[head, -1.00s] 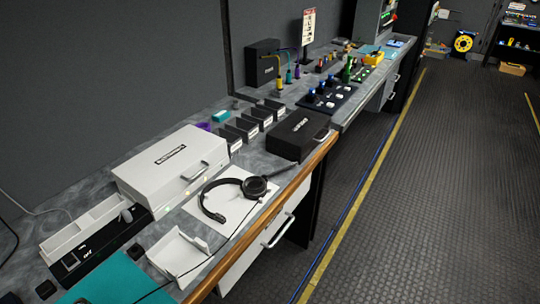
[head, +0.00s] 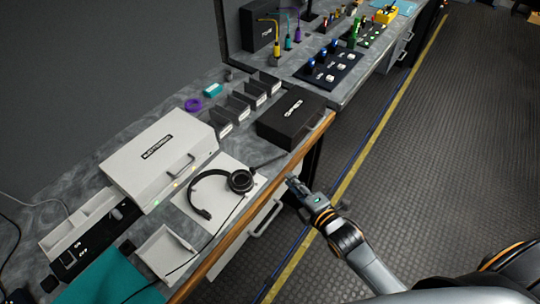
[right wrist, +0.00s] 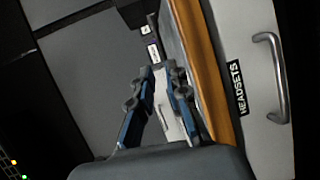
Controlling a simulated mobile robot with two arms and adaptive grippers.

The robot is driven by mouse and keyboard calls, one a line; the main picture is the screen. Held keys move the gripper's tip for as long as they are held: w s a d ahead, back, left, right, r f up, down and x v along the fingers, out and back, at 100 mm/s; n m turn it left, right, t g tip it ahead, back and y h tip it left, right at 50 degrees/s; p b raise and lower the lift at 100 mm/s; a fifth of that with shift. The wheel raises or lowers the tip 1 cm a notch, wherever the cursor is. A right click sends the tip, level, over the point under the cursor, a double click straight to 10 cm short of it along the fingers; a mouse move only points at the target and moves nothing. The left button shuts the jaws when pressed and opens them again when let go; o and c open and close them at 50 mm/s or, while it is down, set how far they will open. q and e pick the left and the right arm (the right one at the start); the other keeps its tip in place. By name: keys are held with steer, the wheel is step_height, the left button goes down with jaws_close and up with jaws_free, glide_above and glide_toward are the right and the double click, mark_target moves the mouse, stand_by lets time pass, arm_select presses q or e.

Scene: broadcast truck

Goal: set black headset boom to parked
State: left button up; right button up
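The black headset (head: 240,181) lies on a white mat (head: 190,204) on the counter. Its headband curves to the left. A thin dark boom (head: 271,160) reaches from the ear cup to the upper right, towards the black case. My right gripper (head: 292,184) is beyond the counter's wooden front edge, right of the headset and apart from it. In the right wrist view my right gripper (right wrist: 159,73) shows its two fingers apart with nothing between them. The headset cannot be made out there. My left gripper is out of view.
A white case (head: 158,155) stands left of the headset, a black case (head: 292,118) behind it. A white tray (head: 165,250) stands in front. A cable crosses the counter. A drawer labelled HEADSETS (right wrist: 262,110) has a protruding handle (right wrist: 282,78). The floor right is clear.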

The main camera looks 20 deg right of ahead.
mark_target(273, 160)
steer(key=p+x, duration=0.1)
steer(key=x, duration=1)
steer(key=shift+w+f, duration=0.25)
steer(key=shift+w, duration=0.1)
jaws_close()
